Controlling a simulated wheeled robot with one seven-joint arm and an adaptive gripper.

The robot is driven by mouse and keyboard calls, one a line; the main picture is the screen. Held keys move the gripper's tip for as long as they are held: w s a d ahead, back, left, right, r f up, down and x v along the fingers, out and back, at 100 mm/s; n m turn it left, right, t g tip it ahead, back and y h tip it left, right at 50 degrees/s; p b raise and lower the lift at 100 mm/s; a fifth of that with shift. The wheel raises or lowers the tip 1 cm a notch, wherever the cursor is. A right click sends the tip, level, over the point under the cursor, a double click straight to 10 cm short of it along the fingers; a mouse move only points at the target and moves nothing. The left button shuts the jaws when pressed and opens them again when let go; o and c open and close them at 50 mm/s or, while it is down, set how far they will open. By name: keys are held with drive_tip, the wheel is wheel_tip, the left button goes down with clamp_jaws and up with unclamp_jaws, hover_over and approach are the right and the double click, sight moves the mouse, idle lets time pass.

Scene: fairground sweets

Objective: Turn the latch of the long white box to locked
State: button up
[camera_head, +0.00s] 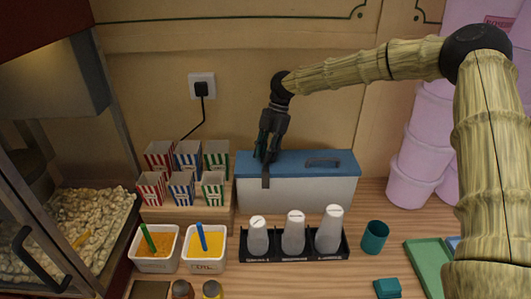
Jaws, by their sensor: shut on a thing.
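The long white box (315,192) with a blue lid (290,160) stands on the wooden counter against the back wall. A dark handle (323,162) lies on the right part of the lid. The latch (266,182) is a dark strip at the left of the box's front, under the lid's edge. My gripper (264,157) reaches down from above at the left end of the lid and is shut on the latch. The fingers hide the upper part of the latch, and I cannot tell its exact angle.
Striped popcorn boxes (182,186) stand close to the left of the white box. A black rack (295,256) with three white-capped bottles is in front. A teal cup (375,237) stands to the right. Pink tubs (425,145) are stacked at the right.

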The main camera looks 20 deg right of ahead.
drive_tip(key=shift+d+m, duration=0.15)
drive_tip(key=shift+m, duration=0.15)
drive_tip(key=o, duration=0.9)
drive_tip(key=shift+o, duration=0.6)
drive_tip(key=shift+w+d+f, duration=0.1)
drive_tip(key=shift+d+f, duration=0.05)
drive_tip(key=shift+r, duration=0.3)
drive_tip(key=v, duration=0.7)
